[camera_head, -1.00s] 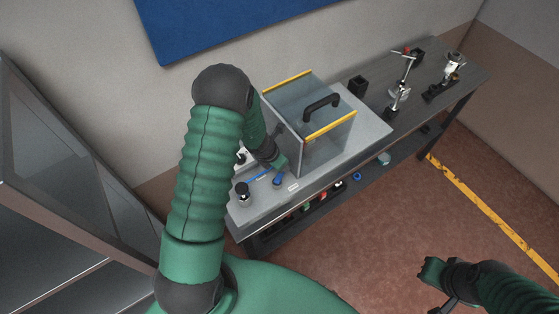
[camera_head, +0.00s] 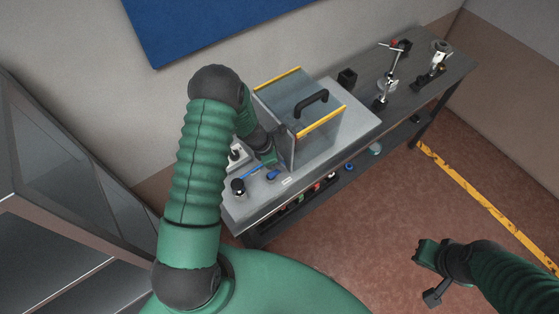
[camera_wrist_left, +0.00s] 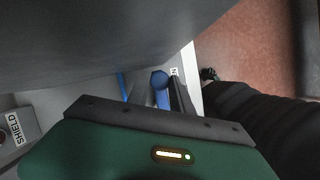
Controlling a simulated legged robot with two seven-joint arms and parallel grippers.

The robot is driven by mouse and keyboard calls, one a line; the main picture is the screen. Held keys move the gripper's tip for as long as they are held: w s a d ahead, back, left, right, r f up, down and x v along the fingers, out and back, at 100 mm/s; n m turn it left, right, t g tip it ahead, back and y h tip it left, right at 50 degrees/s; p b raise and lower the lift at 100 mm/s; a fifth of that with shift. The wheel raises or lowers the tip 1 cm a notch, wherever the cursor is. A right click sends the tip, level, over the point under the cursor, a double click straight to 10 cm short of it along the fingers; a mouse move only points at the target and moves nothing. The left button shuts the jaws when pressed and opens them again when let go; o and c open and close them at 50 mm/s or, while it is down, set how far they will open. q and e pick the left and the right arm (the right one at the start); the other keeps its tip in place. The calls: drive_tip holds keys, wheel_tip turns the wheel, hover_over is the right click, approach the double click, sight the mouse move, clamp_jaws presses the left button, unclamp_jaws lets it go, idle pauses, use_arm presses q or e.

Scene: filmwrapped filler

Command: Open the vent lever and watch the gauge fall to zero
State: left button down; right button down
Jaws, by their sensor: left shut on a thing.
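A short blue lever (camera_head: 271,175) stands near the front left of the grey bench plate, beside a thin blue strip (camera_head: 252,172). My left gripper (camera_head: 268,161) reaches down to it, close by the guard box. In the left wrist view the blue lever (camera_wrist_left: 160,86) lies between the two dark fingers, and the gripper (camera_wrist_left: 158,98) is shut on it. A dark-topped round fitting (camera_head: 238,187) stands left of the lever; I cannot tell whether it is the gauge. No dial reading is legible.
A clear guard box (camera_head: 318,135) with yellow edges and a black handle stands right beside my left gripper. Metal stands (camera_head: 387,88) occupy the bench's far end. A cabinet (camera_head: 75,160) is on the left. Floor at right is clear.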

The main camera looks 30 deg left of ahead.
idle(0.3)
use_arm(q)
drive_tip(key=c, duration=1.1)
unclamp_jaws()
drive_tip(key=shift+a, duration=0.1)
drive_tip(key=shift+c, duration=0.2)
